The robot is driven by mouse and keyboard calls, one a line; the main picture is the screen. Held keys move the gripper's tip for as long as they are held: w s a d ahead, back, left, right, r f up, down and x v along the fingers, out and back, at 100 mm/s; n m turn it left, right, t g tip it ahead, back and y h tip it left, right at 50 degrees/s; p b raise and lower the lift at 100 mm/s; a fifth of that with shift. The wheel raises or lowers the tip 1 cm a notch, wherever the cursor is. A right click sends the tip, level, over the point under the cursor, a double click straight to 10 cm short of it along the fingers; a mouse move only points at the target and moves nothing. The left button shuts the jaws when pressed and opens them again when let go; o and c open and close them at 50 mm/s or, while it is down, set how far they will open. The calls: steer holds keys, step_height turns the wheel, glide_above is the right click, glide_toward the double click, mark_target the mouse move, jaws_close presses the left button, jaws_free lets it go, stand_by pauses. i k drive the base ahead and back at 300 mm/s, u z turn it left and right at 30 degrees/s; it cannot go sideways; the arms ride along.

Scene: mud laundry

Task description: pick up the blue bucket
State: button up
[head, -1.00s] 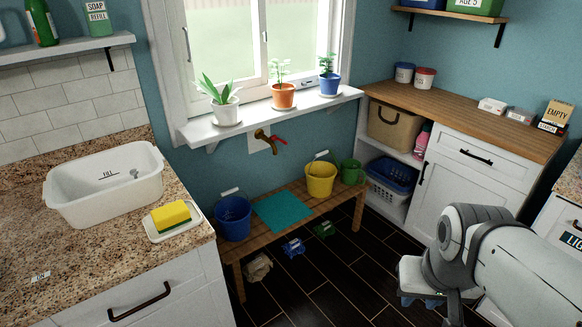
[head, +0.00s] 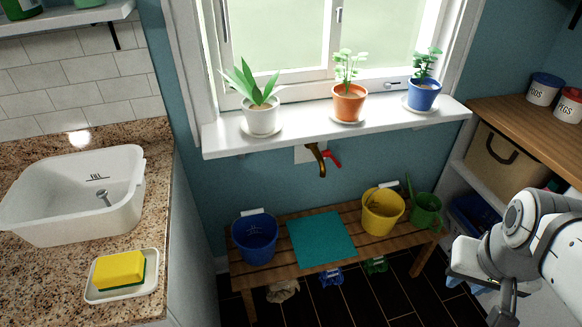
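The blue bucket (head: 256,241) stands upright at the left end of a slatted wooden bench (head: 372,246) under the window. Its pale handle grip shows at the back of its rim. A teal mat lies to its right. My arm enters from the right edge of the head view, in front of the shelf unit and well to the right of the bucket. The fingers of my gripper cannot be made out clearly, so its opening does not show.
A teal mat (head: 321,239), a yellow bucket (head: 382,212) and a green watering can (head: 426,211) share the bench. A brass tap (head: 318,157) juts from the wall above. The granite counter (head: 150,225) closes off the left. Several plants stand on the sill (head: 300,124).

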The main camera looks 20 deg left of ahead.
mark_target(255, 233)
steer(key=u, duration=0.7)
steer(key=i, duration=1)
steer(key=u, duration=0.6)
